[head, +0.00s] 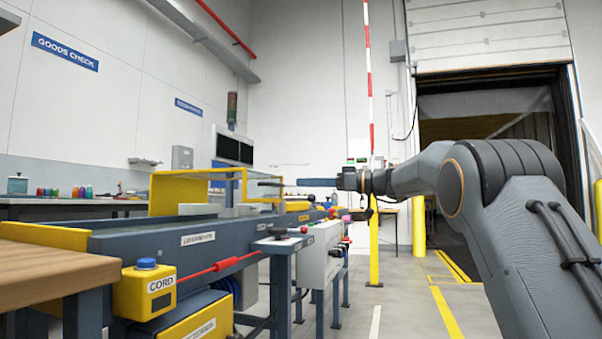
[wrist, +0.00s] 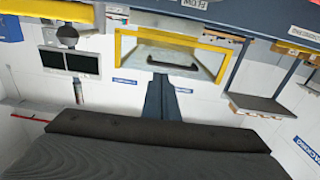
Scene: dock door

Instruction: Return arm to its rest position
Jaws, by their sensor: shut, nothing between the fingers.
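My gripper (head: 300,182) reaches out to the left from my arm in the head view, roughly level, in front of the conveyor's yellow guard frame. Its blue-grey fingers are together with nothing between them. In the wrist view the fingers (wrist: 165,82) show side by side in the middle, pointing up the picture toward a yellow-framed opening. No object is held. My arm stretches from the lower right of the head view toward the middle.
The conveyor (head: 150,243) with a yellow guard (head: 178,192) runs along the left. A wooden tabletop (head: 50,275) is at the lower left. A striped pole (head: 374,240) stands behind my wrist. The open dock door (head: 490,105) is at right. Floor is clear near the centre.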

